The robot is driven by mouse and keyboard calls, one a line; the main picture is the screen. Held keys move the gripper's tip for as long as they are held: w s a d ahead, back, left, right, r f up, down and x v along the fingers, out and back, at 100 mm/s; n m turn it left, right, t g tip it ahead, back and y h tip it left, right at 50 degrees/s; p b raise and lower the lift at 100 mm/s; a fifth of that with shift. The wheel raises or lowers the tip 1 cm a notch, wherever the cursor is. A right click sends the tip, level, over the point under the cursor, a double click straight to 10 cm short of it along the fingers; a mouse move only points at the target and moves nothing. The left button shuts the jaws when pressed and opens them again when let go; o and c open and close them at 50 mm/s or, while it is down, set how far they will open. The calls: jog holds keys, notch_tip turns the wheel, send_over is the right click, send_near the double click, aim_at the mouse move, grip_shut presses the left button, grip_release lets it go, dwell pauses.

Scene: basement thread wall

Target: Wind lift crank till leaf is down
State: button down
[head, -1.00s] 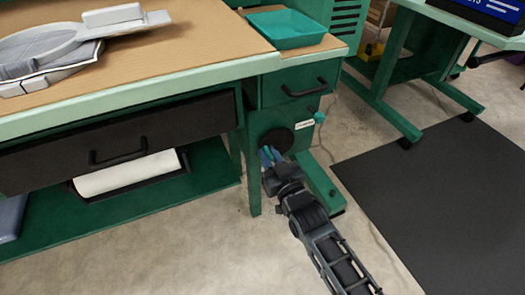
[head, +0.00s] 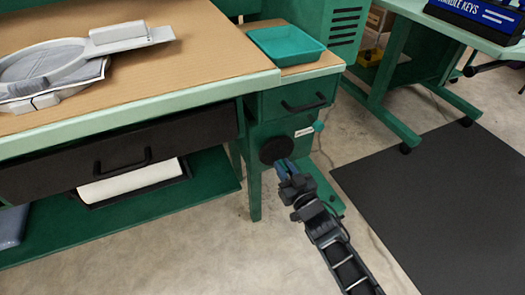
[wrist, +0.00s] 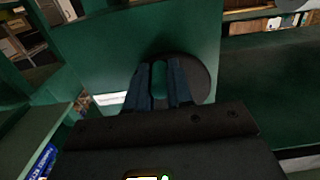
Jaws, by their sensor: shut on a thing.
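The lift crank shows as a black round disc (head: 276,149) on the green side cabinet under the bench's right end. It also shows in the wrist view (wrist: 199,72), face on and partly behind my fingers. A teal crank handle (wrist: 160,80) stands between the fingers. My gripper (head: 280,164) is shut on this handle at the disc's lower edge; it also shows in the wrist view (wrist: 160,82). In the head view the fingers mostly hide the handle. I cannot tell which surface is the leaf or whether it is down.
A teal tray (head: 287,43) sits on the bench's right end. A green bench leg (head: 254,188) stands left of my gripper. A dark mat (head: 435,190) lies on the floor at right.

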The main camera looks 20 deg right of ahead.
aim_at(287, 151)
jog(key=shift+w+d+r, duration=0.15)
jog(key=shift+d+r, duration=0.4)
jog(key=shift+r, duration=0.1)
jog(key=r+p, duration=0.1)
jog(key=d+r+p, duration=0.1)
jog(key=p, duration=0.1)
jog(key=r+p, duration=0.1)
jog(key=shift+d+r+p, duration=0.25)
jog(key=shift+d+p, duration=0.05)
jog(key=shift+d, duration=0.05)
jog(key=c, duration=0.9)
grip_release()
jog(key=shift+a+f+b, duration=0.2)
jog(key=shift+f+b, duration=0.1)
jog(key=shift+f, duration=0.1)
jog(key=shift+c, duration=0.2)
jog(key=shift+a+f, duration=0.1)
jog(key=shift+f, duration=0.15)
jog(key=shift+s+d+p, duration=0.15)
jog(key=shift+s+p, duration=0.35)
jog(key=shift+s, duration=1.55)
jog(key=shift+s+d+p, duration=0.1)
jog(key=shift+s+p, duration=0.4)
jog(key=shift+s, duration=1.55)
